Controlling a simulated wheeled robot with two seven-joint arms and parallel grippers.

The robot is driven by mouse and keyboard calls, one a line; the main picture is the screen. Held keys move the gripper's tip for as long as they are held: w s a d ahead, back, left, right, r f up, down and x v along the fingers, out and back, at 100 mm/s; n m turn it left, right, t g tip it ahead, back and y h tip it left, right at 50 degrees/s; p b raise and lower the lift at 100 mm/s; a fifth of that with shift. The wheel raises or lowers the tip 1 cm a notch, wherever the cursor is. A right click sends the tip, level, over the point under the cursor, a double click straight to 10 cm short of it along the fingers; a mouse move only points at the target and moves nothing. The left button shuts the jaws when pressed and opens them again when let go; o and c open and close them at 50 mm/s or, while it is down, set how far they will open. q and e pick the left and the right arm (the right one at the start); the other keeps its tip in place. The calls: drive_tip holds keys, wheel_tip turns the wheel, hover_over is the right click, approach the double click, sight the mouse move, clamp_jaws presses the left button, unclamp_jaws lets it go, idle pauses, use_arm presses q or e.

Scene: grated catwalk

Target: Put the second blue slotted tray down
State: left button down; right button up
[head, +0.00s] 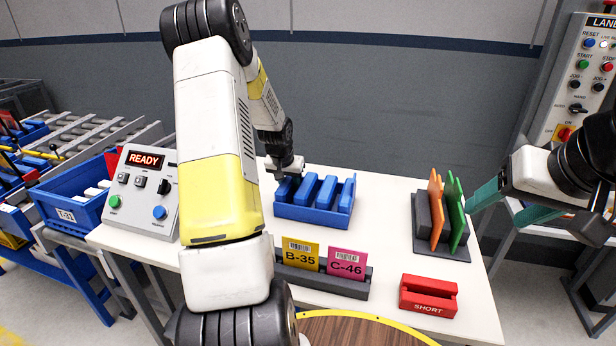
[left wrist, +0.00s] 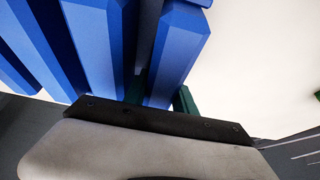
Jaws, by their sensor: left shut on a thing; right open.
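The blue slotted tray (head: 312,213) is level at the back middle of the white table (head: 395,215); I cannot tell whether it touches the top. It has several raised blue bars with slots between them. My left gripper (head: 285,178) is at the tray's back left end, shut on it. In the left wrist view the green fingers of the left gripper (left wrist: 160,97) stand on either side of one blue bar (left wrist: 178,60); their tips are partly hidden. My right gripper (head: 492,214) is open and empty off the table's right side.
A grey rack (head: 340,284) with yellow and pink cards, a red SHORT holder (head: 428,296) and a dark stand (head: 424,228) with orange and green plates are on the table. The READY control box (head: 142,195) stands left. Bare table lies between the tray and dark stand.

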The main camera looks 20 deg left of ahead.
use_arm(q)
drive_tip(key=c, duration=1)
unclamp_jaws()
drive_tip(key=v, duration=1.1)
drive_tip(key=shift+s+r, duration=0.1)
drive_tip(key=shift+r, duration=0.3)
drive_tip(key=s+d+r+t+h, duration=0.1)
drive_tip(key=s+d+r, duration=1.3)
drive_tip(key=s, duration=0.3)
drive_tip(key=shift+m+t+h, duration=0.3)
drive_tip(key=shift+m+h, duration=0.3)
drive_tip(key=shift+h, duration=0.1)
drive_tip(key=s+d, duration=0.1)
drive_tip(key=s, duration=0.2)
drive_tip(key=s+d, duration=0.2)
drive_tip(key=s, duration=0.1)
drive_tip(key=s+d, duration=0.1)
drive_tip(key=s, duration=0.3)
drive_tip(key=shift+d+r, duration=0.3)
drive_tip(key=shift+d, duration=0.05)
